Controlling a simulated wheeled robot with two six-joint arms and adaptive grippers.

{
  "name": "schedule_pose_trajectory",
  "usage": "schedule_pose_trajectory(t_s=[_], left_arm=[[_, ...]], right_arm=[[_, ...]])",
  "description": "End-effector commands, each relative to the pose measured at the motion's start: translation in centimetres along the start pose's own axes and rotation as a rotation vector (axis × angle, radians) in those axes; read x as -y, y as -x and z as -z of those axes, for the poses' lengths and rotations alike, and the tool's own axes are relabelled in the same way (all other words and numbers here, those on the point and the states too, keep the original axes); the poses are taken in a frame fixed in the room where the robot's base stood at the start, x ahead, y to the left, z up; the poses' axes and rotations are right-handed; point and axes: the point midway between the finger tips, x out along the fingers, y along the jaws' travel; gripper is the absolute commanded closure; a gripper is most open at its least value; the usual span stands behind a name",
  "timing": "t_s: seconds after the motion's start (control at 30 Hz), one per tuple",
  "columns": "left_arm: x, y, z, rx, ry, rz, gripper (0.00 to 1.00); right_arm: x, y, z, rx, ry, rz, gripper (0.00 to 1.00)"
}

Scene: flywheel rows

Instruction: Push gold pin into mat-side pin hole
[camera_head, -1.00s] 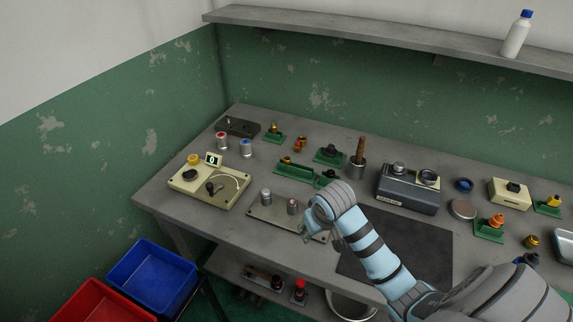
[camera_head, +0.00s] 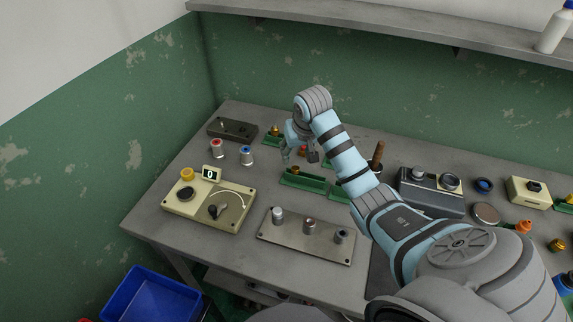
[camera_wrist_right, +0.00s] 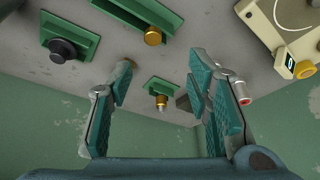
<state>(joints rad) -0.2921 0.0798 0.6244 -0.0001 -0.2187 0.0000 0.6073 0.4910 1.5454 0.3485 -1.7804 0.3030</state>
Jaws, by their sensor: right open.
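My right gripper (camera_head: 298,155) is open and empty above the back of the bench, by the green holders. In the right wrist view its open fingers (camera_wrist_right: 160,75) frame a small green holder with a gold pin-like piece (camera_wrist_right: 160,102), some way off. Another gold piece (camera_wrist_right: 153,37) stands in a longer green tray, which also shows in the head view (camera_head: 303,181). Which one is the task's pin I cannot tell. The dark mat (camera_head: 379,272) is mostly behind my right arm.
The cream dial panel (camera_head: 235,217) stands left of the plate. Red-topped (camera_head: 217,148) and blue-topped (camera_head: 247,154) cylinders stand left of the gripper. A wooden-handled tool (camera_head: 377,155) and a grey box (camera_head: 430,198) are to the right. Bare bench lies in front of the plate.

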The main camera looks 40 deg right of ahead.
Motion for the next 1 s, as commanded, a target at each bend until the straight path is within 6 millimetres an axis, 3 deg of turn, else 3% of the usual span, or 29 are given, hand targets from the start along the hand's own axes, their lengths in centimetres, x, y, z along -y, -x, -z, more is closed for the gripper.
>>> schedule_pose_trajectory(t_s=[0.1, 0.2, 0.37, 0.5, 0.6, 0.8, 1.0], left_arm=[[-0.1, -0.6, -0.9, 0.014, -0.001, 0.0, 0.55], [-0.1, -0.9, -1.6, 0.026, -0.001, 0.0, 0.55], [-0.1, -1.2, -2.1, 0.033, -0.001, -0.001, 0.55], [-0.2, -2.1, -1.4, 0.02, -0.001, 0.0, 0.55], [-0.2, -2.5, -0.6, 0.005, 0.0, 0.0, 0.55], [-0.2, -2.3, -0.5, 0.004, 0.0, 0.0, 0.55], [-0.2, -2.3, -1.2, 0.015, -0.001, 0.0, 0.55]], right_arm=[[-0.6, -3.5, -0.3, 0.004, -0.01, -0.004, 0.55], [-0.7, -5.7, -0.2, 0.005, -0.012, -0.007, 0.55], [-0.5, -7.8, 0.1, 0.003, -0.01, -0.007, 0.55], [-0.3, -10.8, 0.3, 0.005, -0.008, -0.006, 0.55], [-0.3, -11.9, 0.3, 0.003, -0.006, -0.006, 0.55], [-0.3, -11.9, 0.4, 0.002, -0.005, -0.006, 0.55], [-0.2, -11.9, 0.4, 0.002, -0.004, -0.006, 0.87]])
